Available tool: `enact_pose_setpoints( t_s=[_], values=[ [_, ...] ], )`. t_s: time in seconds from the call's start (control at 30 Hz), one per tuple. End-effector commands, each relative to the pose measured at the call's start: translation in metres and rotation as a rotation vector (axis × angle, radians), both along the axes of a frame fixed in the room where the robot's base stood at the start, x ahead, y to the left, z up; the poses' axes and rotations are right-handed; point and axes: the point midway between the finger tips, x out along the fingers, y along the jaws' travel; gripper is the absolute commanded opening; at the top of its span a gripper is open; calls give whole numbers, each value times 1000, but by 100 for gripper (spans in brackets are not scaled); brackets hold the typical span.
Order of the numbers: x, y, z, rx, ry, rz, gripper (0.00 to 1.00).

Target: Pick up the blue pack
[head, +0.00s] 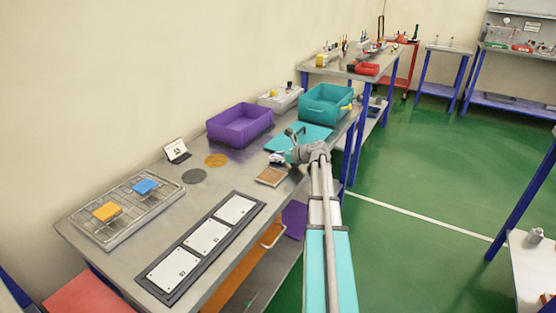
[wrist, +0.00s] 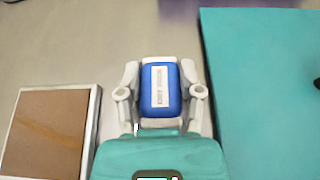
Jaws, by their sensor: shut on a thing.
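A blue pack (wrist: 175,107) with a white label sits between the two grey fingers of my gripper (wrist: 160,72) in the wrist view, which is shut on it. White parts show at the pack's far and near ends. In the head view my gripper (head: 275,157) is over the bench between the brown tile and the teal board, and only a little blue and white shows there. Whether the pack touches the bench is unclear. Another blue block (head: 146,187) lies on the wire rack (head: 125,232), behind an orange block (head: 107,211).
The teal board (head: 308,132) lies close to the right of my gripper, the brown-topped tile (wrist: 45,130) to its left. A purple bin (head: 225,140) and a teal bin (head: 322,117) stand farther back. Three white panels (head: 205,236) line the bench's front.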

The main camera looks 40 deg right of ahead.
Motion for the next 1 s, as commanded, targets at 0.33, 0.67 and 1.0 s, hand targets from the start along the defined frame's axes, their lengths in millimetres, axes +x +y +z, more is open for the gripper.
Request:
enact_pose_setpoints(
  t_s=[0.33,0.67,1.0],
  values=[
    [0,0,1,0,0,0,15],
    [0,0,13,0,0,0,15],
    [-9,0,45,1,0,-1,15]
  ],
)
